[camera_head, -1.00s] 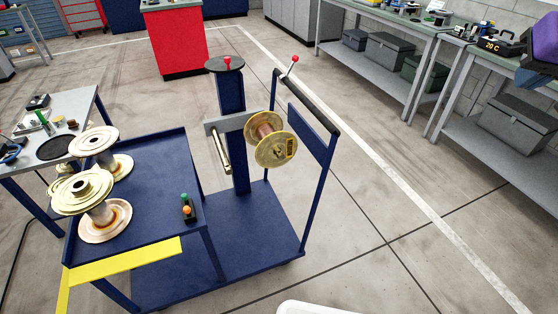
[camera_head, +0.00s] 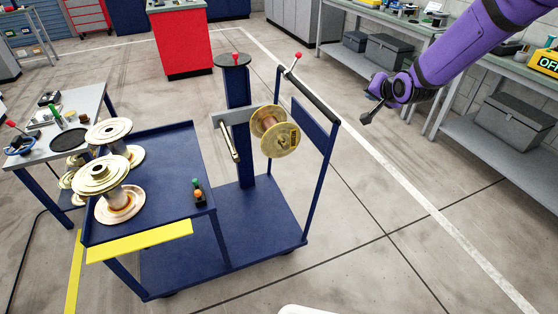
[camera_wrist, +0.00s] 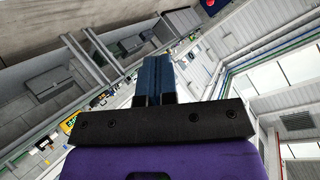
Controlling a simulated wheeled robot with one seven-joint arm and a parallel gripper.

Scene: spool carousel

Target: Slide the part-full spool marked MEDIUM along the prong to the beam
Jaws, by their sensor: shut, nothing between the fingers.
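A part-full spool (camera_head: 274,131) with pale gold flanges and copper-coloured winding hangs on the right side of the blue post. A dark-lettered yellow label shows on its near flange, too small to read. Its prong is hidden inside it. The grey beam (camera_head: 230,118) crosses the post just left of the spool; any gap between them is hard to judge. A bare prong (camera_head: 229,142) sticks out from the beam's left part. My gripper (camera_head: 367,118) is right of the spool, clear of it and empty. Its fingers (camera_wrist: 157,78) are closed together in the wrist view.
The blue cart (camera_head: 215,240) carries several spools (camera_head: 104,175) on its left shelf, beside a small box with green and orange buttons (camera_head: 198,193). A push handle (camera_head: 314,103) rises close right of the hanging spool. Open floor lies right of the cart.

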